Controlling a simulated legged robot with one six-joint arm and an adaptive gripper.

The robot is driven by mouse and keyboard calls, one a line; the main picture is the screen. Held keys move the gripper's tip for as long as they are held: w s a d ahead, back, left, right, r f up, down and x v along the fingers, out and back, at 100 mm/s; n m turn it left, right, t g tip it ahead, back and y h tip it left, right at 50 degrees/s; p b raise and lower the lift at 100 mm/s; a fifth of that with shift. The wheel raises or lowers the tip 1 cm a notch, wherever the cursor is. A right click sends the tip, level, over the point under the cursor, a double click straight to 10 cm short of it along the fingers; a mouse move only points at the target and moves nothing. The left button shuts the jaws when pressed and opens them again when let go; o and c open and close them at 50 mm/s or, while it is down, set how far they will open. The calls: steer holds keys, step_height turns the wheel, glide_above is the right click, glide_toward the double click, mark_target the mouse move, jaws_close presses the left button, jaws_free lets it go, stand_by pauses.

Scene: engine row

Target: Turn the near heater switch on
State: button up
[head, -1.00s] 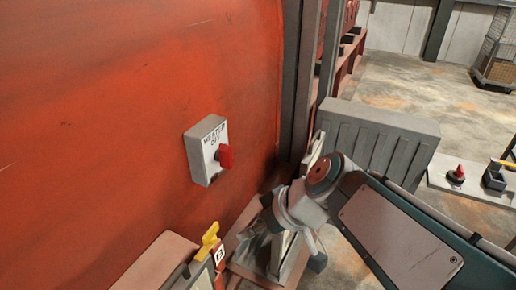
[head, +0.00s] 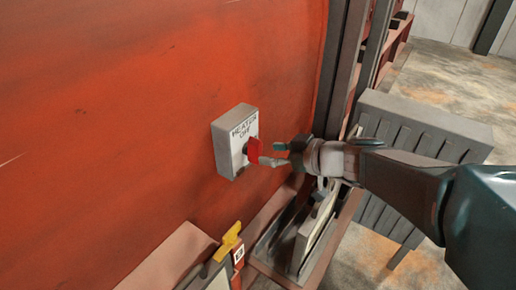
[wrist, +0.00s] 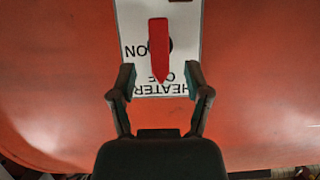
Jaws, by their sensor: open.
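The heater switch is a grey box with a white face (head: 233,152) on the red wall, lettered HEATER and OFF. Its red handle (head: 253,150) sticks out from the face. In the wrist view the lettering is upside down, and the red handle (wrist: 159,45) points down at the OFF mark, with ON to its left. My gripper (head: 274,155) is open at the handle, on its right in the head view. In the wrist view the fingers of my gripper (wrist: 160,82) stand either side of the handle's tip; I cannot tell whether they touch it.
A yellow lever (head: 229,241) with a small white tag stands below the switch. A grey ribbed box (head: 423,130) stands behind my arm at the right. Dark upright posts (head: 345,70) edge the red wall (head: 130,110). The wall around the switch is clear.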

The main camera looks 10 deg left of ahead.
mark_target(260, 153)
steer(key=shift+x, duration=2.65)
jaws_close()
